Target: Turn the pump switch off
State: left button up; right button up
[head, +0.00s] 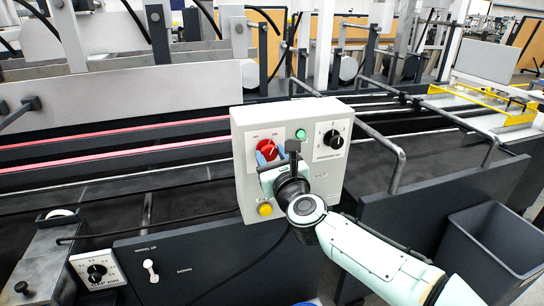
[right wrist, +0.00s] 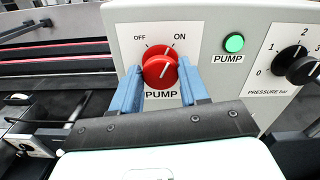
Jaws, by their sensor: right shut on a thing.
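The red pump switch (head: 266,149) is a rotary knob on the front of a light grey control box (head: 240,130). In the right wrist view the pump switch (right wrist: 160,68) has OFF marked at its upper left and ON at its upper right. Its white pointer line tilts up and right, toward ON. My right gripper (head: 269,156) is at the knob, and its blue fingers stand on either side of it, shut on it. The right wrist view shows both fingers (right wrist: 160,76) beside the knob. My left gripper is not in view.
A green PUMP lamp or button (right wrist: 234,43) and a black pressure knob (right wrist: 303,70) sit right of the switch. A yellow button (head: 265,209) is lower on the box. A wheel up/down lever (head: 151,270) is at lower left. A dark bin (head: 490,250) stands at right.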

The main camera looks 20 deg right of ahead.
jog(key=n+p, duration=0.1)
jog(key=n, duration=0.5)
jog(key=shift+a, duration=0.1)
jog(key=n+p, duration=0.1)
jog(key=n, duration=0.5)
jog(key=shift+a+f+p, duration=0.1)
jog(key=shift+p, duration=0.25)
jog(key=o, duration=1)
jog(key=shift+s, duration=0.1)
jog(key=s, duration=0.4)
jog(key=s+b, duration=0.1)
jog(key=s, duration=0.8)
jog(key=shift+s+d, duration=0.1)
jog(key=shift+d, duration=0.15)
jog(key=shift+f, duration=0.15)
